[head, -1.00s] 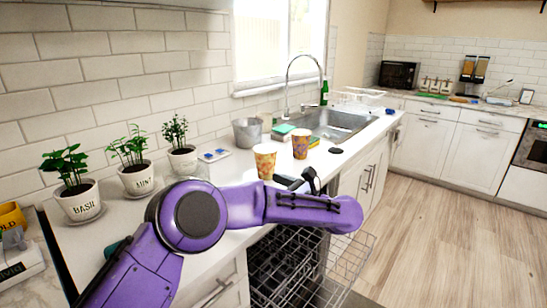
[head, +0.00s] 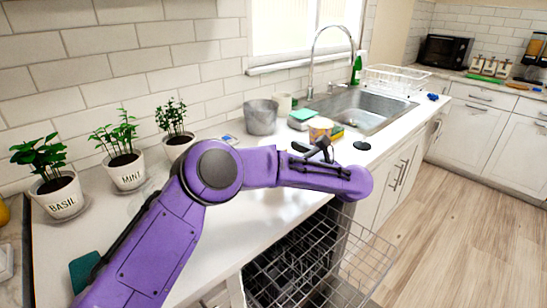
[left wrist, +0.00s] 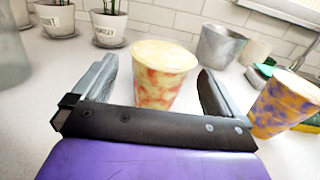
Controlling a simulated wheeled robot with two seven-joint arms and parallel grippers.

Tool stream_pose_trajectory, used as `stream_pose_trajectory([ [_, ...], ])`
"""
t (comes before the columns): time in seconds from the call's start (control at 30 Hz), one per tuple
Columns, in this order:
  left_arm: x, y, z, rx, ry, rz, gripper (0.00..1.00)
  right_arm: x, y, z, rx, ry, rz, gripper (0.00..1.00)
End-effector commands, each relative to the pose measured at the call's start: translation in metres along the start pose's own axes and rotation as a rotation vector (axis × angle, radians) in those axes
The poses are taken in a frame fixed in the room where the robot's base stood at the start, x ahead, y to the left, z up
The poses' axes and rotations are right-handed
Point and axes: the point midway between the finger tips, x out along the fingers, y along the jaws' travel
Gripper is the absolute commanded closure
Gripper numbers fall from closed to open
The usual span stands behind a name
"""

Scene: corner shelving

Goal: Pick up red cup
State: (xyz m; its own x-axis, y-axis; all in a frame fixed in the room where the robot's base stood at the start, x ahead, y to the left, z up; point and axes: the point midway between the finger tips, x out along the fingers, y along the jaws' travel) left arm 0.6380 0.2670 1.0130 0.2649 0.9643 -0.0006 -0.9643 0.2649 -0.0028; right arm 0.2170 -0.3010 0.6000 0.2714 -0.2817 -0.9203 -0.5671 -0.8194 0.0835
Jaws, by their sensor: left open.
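The red cup, patterned red and yellow with a pale top (left wrist: 160,80), stands upright on the counter in the left wrist view. It is between the two spread fingers of my left gripper (left wrist: 158,70), with gaps on both sides. In the head view the left gripper (head: 314,152) is partly hidden by my arm, and the red cup is hidden behind it. A second cup, orange with purple marks (left wrist: 284,104), stands to the right of the right finger; its top shows in the head view (head: 320,126). My right gripper is not in view.
A metal bucket (head: 261,117) and a light mug (head: 283,102) stand behind the cups. Potted herbs (head: 126,170) line the wall at left. The sink (head: 368,112) is at right. An open dishwasher rack (head: 340,262) sits below the counter's front edge.

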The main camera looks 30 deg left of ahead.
Motion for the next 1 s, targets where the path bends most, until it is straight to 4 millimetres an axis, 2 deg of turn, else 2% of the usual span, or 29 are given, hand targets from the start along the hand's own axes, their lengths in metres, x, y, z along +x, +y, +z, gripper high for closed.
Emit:
stream_pose_trajectory([
  [0.23, 0.041, -0.001, 0.001, 0.002, 0.003, 0.005, 0.00, -0.021, 0.002, -0.009, 0.000, 0.001, 0.000, 0.57],
  [0.3, 0.051, -0.001, -0.001, 0.002, 0.002, 0.005, 0.00, -0.022, 0.002, -0.009, 0.000, 0.001, 0.000, 0.57],
  [0.4, 0.059, -0.001, -0.002, 0.001, 0.001, 0.003, 0.00, -0.023, 0.002, -0.010, 0.000, 0.001, 0.000, 0.57],
  [0.57, 0.059, -0.001, -0.003, 0.000, 0.000, 0.002, 0.00, -0.022, 0.002, -0.009, 0.000, 0.001, 0.000, 0.57],
  [0.6, 0.059, -0.001, -0.003, 0.000, 0.000, 0.002, 0.03, -0.022, 0.002, -0.009, 0.000, 0.001, 0.000, 0.57],
  [0.67, 0.059, -0.001, -0.003, 0.000, 0.000, 0.002, 0.23, -0.022, 0.002, -0.009, 0.000, 0.001, 0.000, 0.57],
  [0.7, 0.059, -0.001, -0.003, 0.000, 0.000, 0.002, 0.36, -0.022, 0.002, -0.009, 0.000, 0.001, 0.000, 0.57],
  [0.73, 0.059, 0.000, -0.003, 0.000, 0.000, 0.002, 0.40, -0.022, 0.002, -0.009, 0.000, 0.001, 0.000, 0.57],
  [1.0, 0.059, 0.000, -0.002, 0.000, 0.000, 0.003, 0.40, -0.021, 0.002, -0.009, 0.000, 0.001, 0.000, 0.57],
])
